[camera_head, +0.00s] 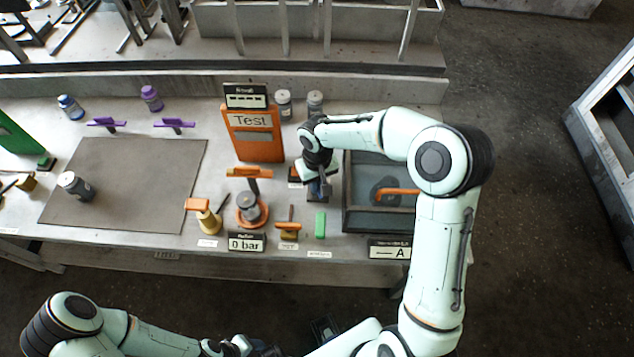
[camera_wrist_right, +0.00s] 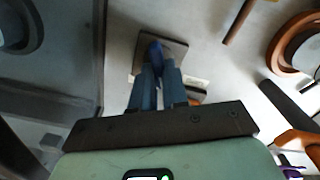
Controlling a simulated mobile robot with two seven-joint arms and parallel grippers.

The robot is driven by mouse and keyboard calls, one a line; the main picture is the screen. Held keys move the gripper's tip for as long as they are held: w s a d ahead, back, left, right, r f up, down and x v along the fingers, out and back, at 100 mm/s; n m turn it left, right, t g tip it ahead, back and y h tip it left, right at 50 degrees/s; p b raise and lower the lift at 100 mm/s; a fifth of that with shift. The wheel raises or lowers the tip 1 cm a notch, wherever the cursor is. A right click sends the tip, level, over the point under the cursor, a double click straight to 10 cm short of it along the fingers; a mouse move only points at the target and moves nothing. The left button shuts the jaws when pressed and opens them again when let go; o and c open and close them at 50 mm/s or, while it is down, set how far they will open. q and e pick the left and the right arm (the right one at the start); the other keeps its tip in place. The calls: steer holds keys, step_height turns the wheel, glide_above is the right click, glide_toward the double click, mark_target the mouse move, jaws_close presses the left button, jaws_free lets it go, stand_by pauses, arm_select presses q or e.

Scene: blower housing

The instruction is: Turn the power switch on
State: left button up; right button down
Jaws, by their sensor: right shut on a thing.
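The power switch appears to be the blue lever (camera_wrist_right: 155,48) on a dark square base (camera_wrist_right: 176,52) in the right wrist view; no label on it can be read. My right gripper (camera_wrist_right: 155,72) is shut on this lever, with its fingers on both sides. In the head view my right gripper (camera_head: 320,188) reaches down to the bench between the orange Test panel (camera_head: 252,134) and the dark bin. The wrist and fingers hide most of the switch there. The end of my left arm (camera_head: 238,346) is at the bottom edge, partly cut off, and its fingers cannot be made out.
The dark bin (camera_head: 348,212) with an orange handle (camera_head: 398,192) stands right of my right gripper. A grey mat (camera_head: 130,170) lies at left.

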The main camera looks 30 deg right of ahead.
steer(key=shift+m+b, duration=0.65)
steer(key=shift+m, duration=0.35)
steer(key=m+b, duration=0.1)
steer(key=m, duration=0.1)
steer(key=shift+m, duration=0.4)
steer(key=m+b, duration=0.1)
steer(key=m, duration=0.2)
steer(key=shift+s+d, duration=0.1)
steer(key=shift+d, duration=0.05)
arm_select(q)
steer(key=shift+s+f+b, duration=0.15)
steer(key=shift+s+f, duration=0.2)
steer(key=shift+f, duration=0.45)
steer(key=shift+s+f+b, duration=0.1)
steer(key=shift+s+f, duration=0.2)
steer(key=shift+f, duration=0.5)
steer(key=shift+s+f+b, duration=0.15)
steer(key=shift+s+f, duration=0.2)
steer(key=shift+f, duration=0.45)
arm_select(e)
steer(key=shift+m, duration=1.8)
steer(key=c, duration=1.1)
jaws_free()
steer(key=shift+c, duration=0.2)
steer(key=shift+s, duration=0.1)
steer(key=shift+r, duration=0.15)
